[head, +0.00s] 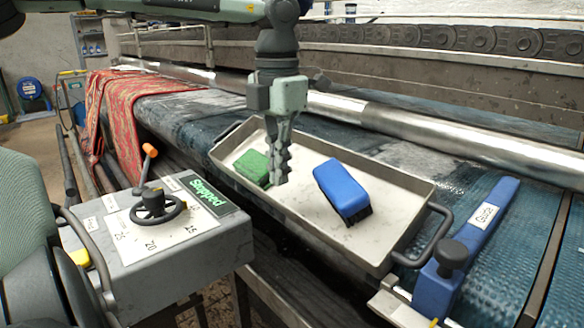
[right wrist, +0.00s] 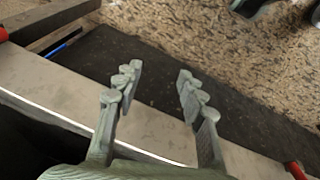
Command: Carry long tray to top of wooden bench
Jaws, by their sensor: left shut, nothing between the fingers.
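The long tray (head: 403,186) is a shallow metal tray with a handle at each end. It lies on the wet blue-green belt of the machine in the head view. A green brush (head: 252,167) and a blue brush (head: 341,188) lie in it. My left gripper (head: 279,180) points down over the tray between the two brushes, shut and empty. I cannot tell how far above the tray floor its tips are. My right gripper (right wrist: 157,78) is open and empty in the right wrist view. I cannot make out a wooden bench in either view.
A control box (head: 150,245) with a handwheel stands in front of the belt. A blue guide block (head: 480,228) sits near the tray's right handle. A steel roller (head: 440,130) runs behind the tray. A red patterned rug (head: 125,110) hangs at the left.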

